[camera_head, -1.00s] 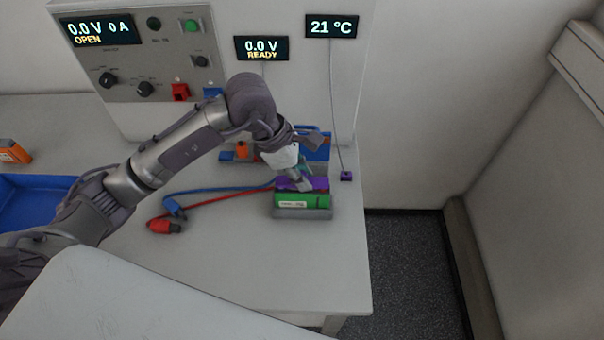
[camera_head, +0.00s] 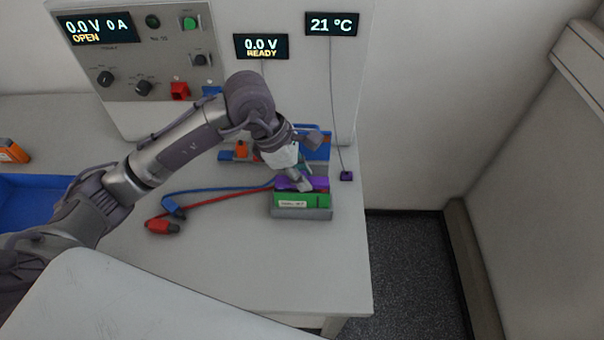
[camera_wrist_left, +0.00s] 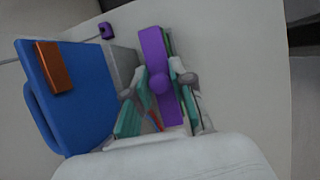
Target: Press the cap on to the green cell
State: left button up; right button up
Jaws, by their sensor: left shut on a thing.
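The green cell (camera_head: 290,201) lies in a low grey cradle (camera_head: 302,214) near the table's right edge, its pale label facing the front. The purple cap (camera_head: 318,183) is a long bar on the cell's top side. In the left wrist view the cap (camera_wrist_left: 154,48) has a round knob, and a thin strip of green shows along its right side. My left gripper (camera_head: 304,187) points down at the cap and is shut on it, with a finger on each side of the knob. Whether the cap is fully seated cannot be told. My right gripper is not in view.
A blue holder (camera_wrist_left: 68,95) with an orange block (camera_wrist_left: 53,69) stands close behind the cradle. Red (camera_head: 162,227) and blue (camera_head: 174,207) leads lie to the left. A small purple sensor (camera_head: 346,176) sits behind right. The table front is clear.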

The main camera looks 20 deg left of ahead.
pick_arm(q)
jog(key=shift+f+b, duration=0.45)
jog(key=shift+b, duration=0.25)
dwell(0.6)
dwell(0.4)
jog(key=o, duration=1.4)
jog(key=shift+r+p, duration=1.8)
jog(key=shift+r, duration=1.75)
jog(key=shift+c, duration=0.3)
grip_shut()
